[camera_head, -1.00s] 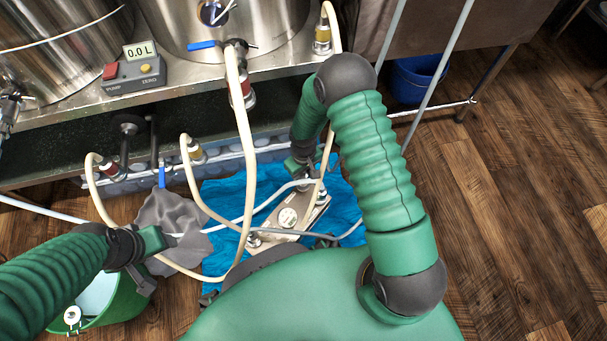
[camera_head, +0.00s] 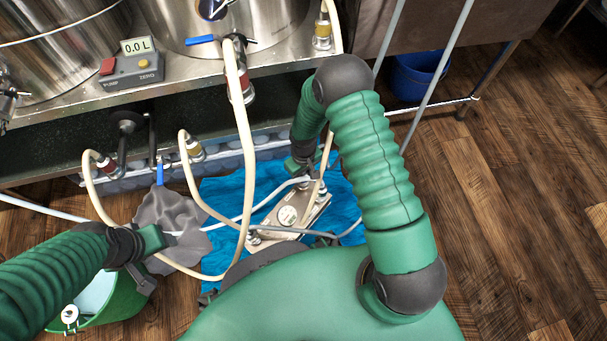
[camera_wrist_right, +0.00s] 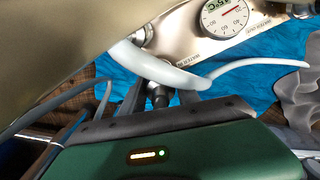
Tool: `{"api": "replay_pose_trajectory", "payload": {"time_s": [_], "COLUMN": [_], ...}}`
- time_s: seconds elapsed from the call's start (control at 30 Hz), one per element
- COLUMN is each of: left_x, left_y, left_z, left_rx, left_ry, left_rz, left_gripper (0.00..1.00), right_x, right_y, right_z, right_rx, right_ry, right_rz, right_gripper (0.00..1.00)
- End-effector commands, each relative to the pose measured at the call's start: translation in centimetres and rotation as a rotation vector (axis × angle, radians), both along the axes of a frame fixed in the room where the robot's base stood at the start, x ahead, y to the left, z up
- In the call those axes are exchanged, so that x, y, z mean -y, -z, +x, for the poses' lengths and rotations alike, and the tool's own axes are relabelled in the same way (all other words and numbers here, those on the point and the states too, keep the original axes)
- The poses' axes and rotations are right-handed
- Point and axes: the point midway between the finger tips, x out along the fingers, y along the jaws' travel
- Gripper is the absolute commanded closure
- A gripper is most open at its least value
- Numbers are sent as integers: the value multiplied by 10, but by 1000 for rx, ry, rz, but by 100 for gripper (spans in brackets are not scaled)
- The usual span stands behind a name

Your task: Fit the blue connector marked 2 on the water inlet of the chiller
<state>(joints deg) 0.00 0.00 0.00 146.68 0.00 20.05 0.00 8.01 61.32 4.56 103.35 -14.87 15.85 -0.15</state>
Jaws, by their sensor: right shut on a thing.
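The chiller (camera_head: 268,232) is a flat steel plate unit with a round dial, lying on a blue cloth. The wrist view shows its steel face (camera_wrist_right: 165,48) close up, with ports and printed labels. My right gripper (camera_head: 300,166) is over the chiller's far end. In the wrist view its dark fingers (camera_wrist_right: 160,97) are shut around a dark fitting (camera_wrist_right: 158,93) by a white hose (camera_wrist_right: 190,82), close to the face. No blue colour or number 2 shows on it; whether it touches a port is unclear. My left gripper (camera_head: 168,240) is by a grey rag; its jaws are unclear.
Cream hoses (camera_head: 246,160) loop down around the chiller from the bench. A grey rag (camera_head: 172,222) and a green bucket (camera_head: 105,300) are at left. A pump box (camera_head: 130,69) is on the steel bench, with kettles behind. The floor at right is clear.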

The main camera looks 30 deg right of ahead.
Motion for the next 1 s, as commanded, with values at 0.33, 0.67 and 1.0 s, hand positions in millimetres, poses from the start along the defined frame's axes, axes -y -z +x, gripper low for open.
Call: {"api": "replay_pose_trajectory", "payload": {"time_s": [0.33, 0.67, 1.0], "left_x": [0, 0, 0], "left_y": [3, 3, -35], "left_z": [0, 0, 0], "left_rx": [0, 0, 0], "left_ry": [0, 0, 0], "left_rz": [0, 0, 0], "left_gripper": [41, 41, 41], "right_x": [0, 0, 0], "right_y": [5, 5, -46], "right_z": [0, 0, 1], "right_rx": [1, 0, 1], "right_ry": [0, 0, 0], "right_rz": [0, 0, 0], "right_gripper": [53, 37, 37]}}
